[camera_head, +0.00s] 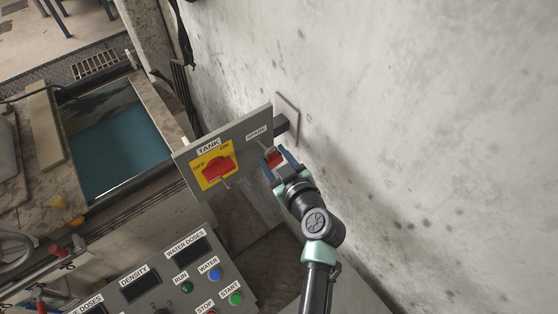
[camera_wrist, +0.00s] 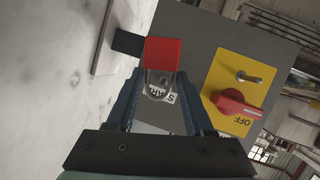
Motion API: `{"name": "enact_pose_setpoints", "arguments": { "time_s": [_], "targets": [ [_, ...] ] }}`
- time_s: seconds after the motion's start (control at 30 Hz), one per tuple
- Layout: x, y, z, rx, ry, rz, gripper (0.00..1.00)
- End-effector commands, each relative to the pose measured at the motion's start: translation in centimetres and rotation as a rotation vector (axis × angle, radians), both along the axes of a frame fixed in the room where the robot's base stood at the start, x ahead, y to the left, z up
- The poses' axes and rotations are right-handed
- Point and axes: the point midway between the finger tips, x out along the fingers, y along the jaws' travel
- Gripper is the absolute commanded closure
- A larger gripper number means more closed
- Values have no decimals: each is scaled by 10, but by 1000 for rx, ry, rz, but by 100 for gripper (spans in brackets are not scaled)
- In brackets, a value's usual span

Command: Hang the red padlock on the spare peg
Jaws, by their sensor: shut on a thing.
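The red padlock (camera_head: 274,158) is at the right end of the grey panel (camera_head: 240,124), just below the SPARE label (camera_head: 256,133). My gripper (camera_head: 275,166) is shut on it. In the wrist view the red padlock body (camera_wrist: 162,52) is at the fingertips of my gripper (camera_wrist: 159,78), with its metal shackle (camera_wrist: 157,84) towards the palm. The shackle lies in front of the partly hidden SPARE label (camera_wrist: 166,97). I cannot clearly make out the spare peg, or whether the shackle is around it.
The panel also carries a yellow TANK plate with a red switch handle (camera_head: 218,167), and a metal piece (camera_head: 225,184) below it. A concrete wall (camera_head: 420,120) is close on the right. A button console (camera_head: 190,265) is below, and a water tank (camera_head: 115,145) is at left.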

Motion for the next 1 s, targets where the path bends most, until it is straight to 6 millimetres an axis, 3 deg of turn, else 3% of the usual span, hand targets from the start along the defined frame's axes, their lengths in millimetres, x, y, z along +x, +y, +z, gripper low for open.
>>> {"name": "enact_pose_setpoints", "arguments": {
  "time_s": [0.47, 1.0],
  "targets": [
    [22, 15, -8, 0, -2, 1, 100],
    [23, 16, -8, 0, -1, 0, 100]
  ]
}}
